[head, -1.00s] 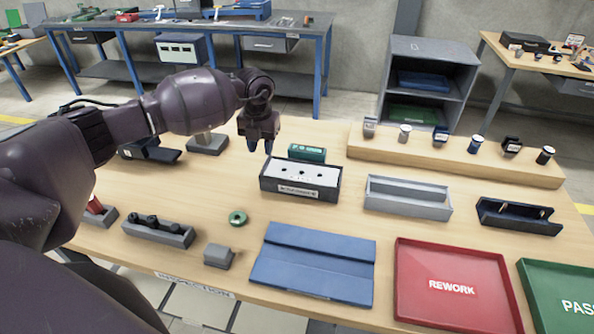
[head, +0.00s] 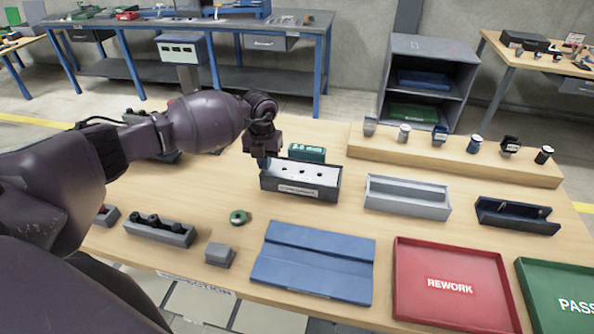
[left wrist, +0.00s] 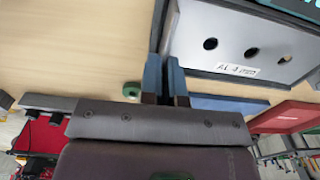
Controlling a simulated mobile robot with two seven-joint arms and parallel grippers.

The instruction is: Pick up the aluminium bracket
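A pale grey plate with three holes (head: 300,172) lies in a dark box (head: 300,191) with a white label; the left wrist view shows the plate (left wrist: 232,62) too. I cannot tell whether this plate is the aluminium bracket; a small grey piece (head: 370,126) stands at the left end of the wooden riser. My left gripper (head: 265,163) is at the box's left end, pointing down. In the left wrist view, its two blue fingers (left wrist: 165,80) have a narrow gap between them, with the box's end edge just beyond. I see nothing held. My right gripper is not in view.
A green box (head: 307,152) stands behind the dark box. A grey tray (head: 408,208) and a dark holder (head: 518,217) are to the right. A blue fixture (head: 312,275), red REWORK tray (head: 450,310) and green ring (head: 238,217) lie in front.

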